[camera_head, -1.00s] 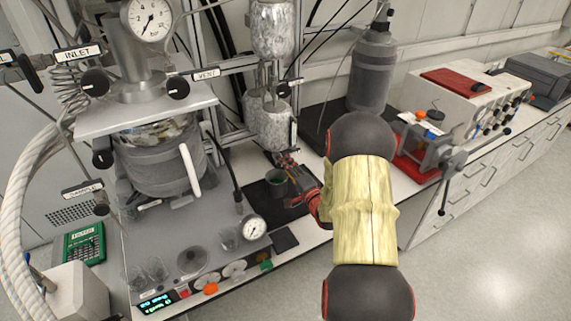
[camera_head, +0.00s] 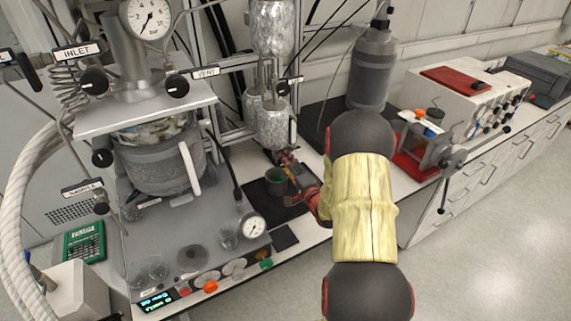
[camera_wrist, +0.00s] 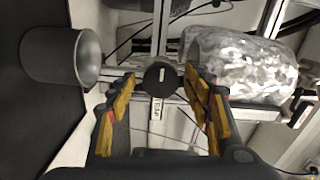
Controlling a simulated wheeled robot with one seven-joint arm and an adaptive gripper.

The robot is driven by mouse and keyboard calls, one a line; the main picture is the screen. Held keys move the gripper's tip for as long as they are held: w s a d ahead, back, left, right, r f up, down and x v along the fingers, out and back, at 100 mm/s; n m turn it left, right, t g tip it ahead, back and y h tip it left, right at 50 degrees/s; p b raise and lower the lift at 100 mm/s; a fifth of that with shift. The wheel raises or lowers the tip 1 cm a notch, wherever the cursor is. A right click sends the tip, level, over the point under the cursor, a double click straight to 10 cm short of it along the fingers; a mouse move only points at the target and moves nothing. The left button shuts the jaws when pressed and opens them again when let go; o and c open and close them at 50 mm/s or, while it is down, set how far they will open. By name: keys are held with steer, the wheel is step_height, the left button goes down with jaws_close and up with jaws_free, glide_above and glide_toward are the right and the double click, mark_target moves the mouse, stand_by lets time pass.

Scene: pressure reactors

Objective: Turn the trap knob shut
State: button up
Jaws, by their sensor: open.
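A round black knob (camera_wrist: 160,76) with a small light mark on its face shows in the wrist view, below the foil-wrapped vessel and above the cup, as a small sideways label (camera_wrist: 156,109) beside it is too blurred to read. My gripper (camera_wrist: 160,77) is open, with one yellow-padded finger on each side of the knob. Whether the pads touch it I cannot tell. In the head view my gripper (camera_head: 283,157) is under the lower foil-wrapped vessel (camera_head: 272,125), and the knob there is hidden or too small to make out.
A cup (camera_head: 276,181) stands on a dark mat just below my gripper; it also shows in the wrist view (camera_wrist: 52,55). The steel reactor (camera_head: 160,165) with its gauge and valves stands left. A grey bottle (camera_head: 371,75) and red-based device (camera_head: 425,150) stand right.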

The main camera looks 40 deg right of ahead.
steer(key=v, duration=0.8)
steer(key=shift+w, duration=0.1)
stand_by(0.6)
